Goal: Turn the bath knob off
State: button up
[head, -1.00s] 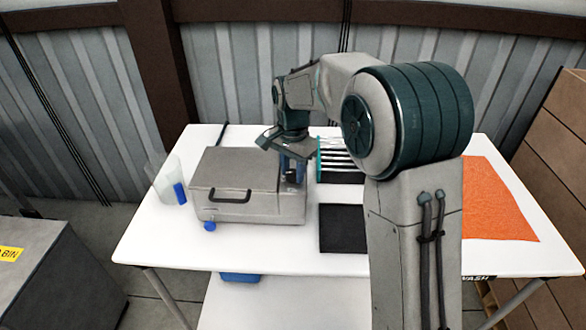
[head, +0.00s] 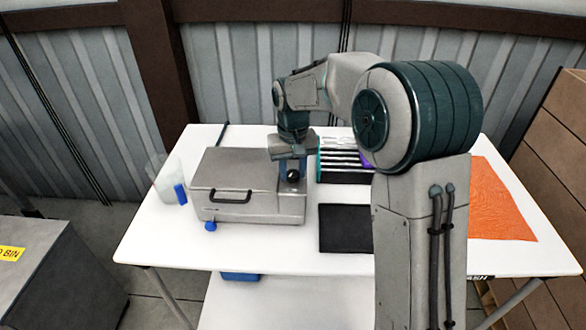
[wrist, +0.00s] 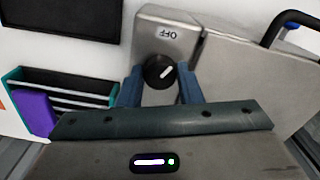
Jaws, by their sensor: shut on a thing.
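The bath is a grey metal box (head: 235,172) with a closed lid and a black front handle, left of centre on the table. Its black round knob (head: 292,175) is on the narrow panel at its right end. In the wrist view the knob (wrist: 158,72) has a white pointer line slanting up and right. An "OFF" label (wrist: 167,33) reads upside down just above it. My gripper (wrist: 160,88) has its blue fingers on either side of the knob, shut on it. In the head view my gripper (head: 292,178) is over the panel.
A rack with a purple item (head: 345,162) and a black mat (head: 345,228) lie right of the bath. An orange cloth (head: 498,205) covers the table's right end. A clear container (head: 163,180) and a blue item (head: 181,194) stand at left. A blue tap (head: 210,226) juts from the bath's front.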

aim_at(293, 173)
jog(key=n, duration=0.4)
jog(key=shift+r+n, duration=0.1)
jog(key=shift+n, duration=0.3)
jog(key=shift+p, duration=0.3)
jog(key=o, duration=0.7)
notch_tip(293, 173, up, 14)
jog(key=shift+s, duration=0.1)
dwell(0.4)
